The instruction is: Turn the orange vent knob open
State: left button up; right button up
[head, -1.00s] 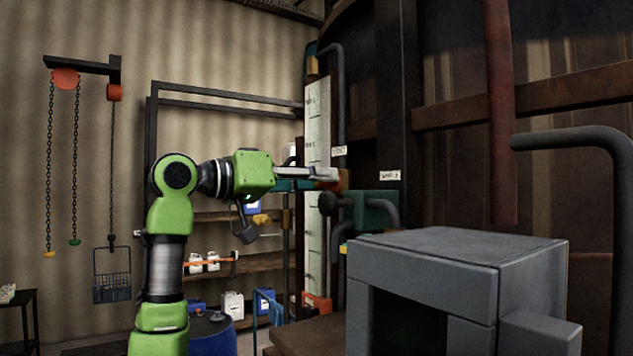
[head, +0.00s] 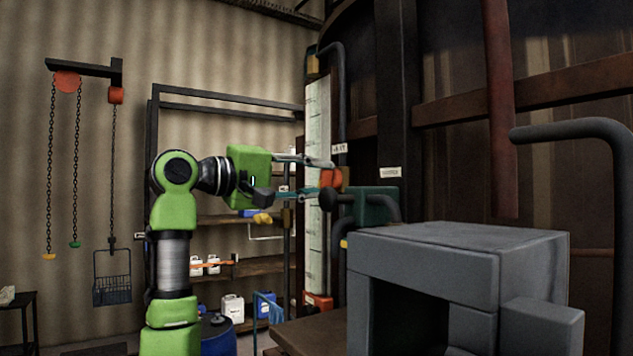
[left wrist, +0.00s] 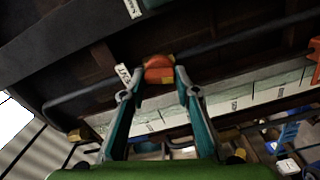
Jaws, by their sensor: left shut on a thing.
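The orange vent knob (head: 331,177) sits at the side of the tall pale gauge board in the head view, beside a small label. My left gripper (head: 322,176) reaches it from the left, one finger above and one below. In the left wrist view the knob (left wrist: 159,66) lies between the tips of my left gripper (left wrist: 159,80), which is shut on it. The fingertips cover part of the knob's sides. My right gripper does not show.
A dark green box (head: 374,205) with a black round handle (head: 328,201) is just right of and below the knob. A grey block (head: 455,255) with a dark opening fills the front right. Shelves (head: 240,265) with white jugs stand behind my arm.

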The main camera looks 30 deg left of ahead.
pick_arm(q)
jog(key=shift+n+b, duration=0.3)
jog(key=shift+n, duration=1.3)
jog(key=o, duration=1.1)
jog(key=shift+a, duration=0.1)
jog(key=v, duration=1.2)
jog(key=shift+f, duration=0.1)
